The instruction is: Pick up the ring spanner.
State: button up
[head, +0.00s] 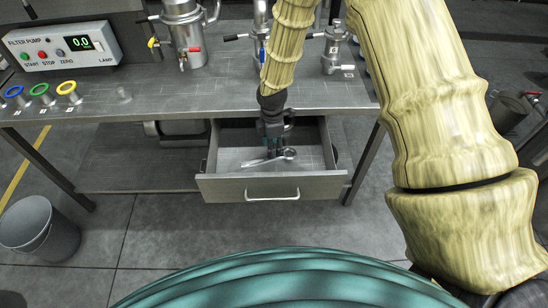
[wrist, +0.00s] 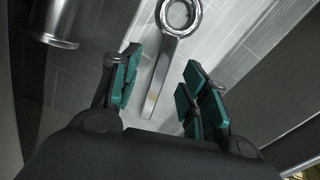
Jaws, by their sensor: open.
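The ring spanner (head: 268,159) is a shiny metal bar with a ring at its right end. It lies on the floor of the open drawer (head: 272,187) under the bench. In the wrist view the spanner (wrist: 168,62) has its ring at the top and its shaft running down toward the space between my fingers. My gripper (head: 274,152) reaches down into the drawer over the spanner. In the wrist view my gripper (wrist: 157,92) is open, with green pads on either side of the shaft's lower end.
The bench top (head: 220,95) above carries metal vessels (head: 186,30) and a filter pump box (head: 62,47). A grey bucket (head: 38,228) stands on the floor at the left.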

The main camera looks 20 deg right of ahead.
jog(key=shift+s+d+f+p, duration=0.1)
jog(key=shift+s+f+p, duration=0.1)
jog(key=shift+f, duration=0.95)
jog(key=shift+s+d+f+p, duration=0.1)
jog(key=shift+f+p, duration=0.1)
jog(key=shift+f, duration=0.9)
jog(key=shift+c, duration=0.2)
grip_shut()
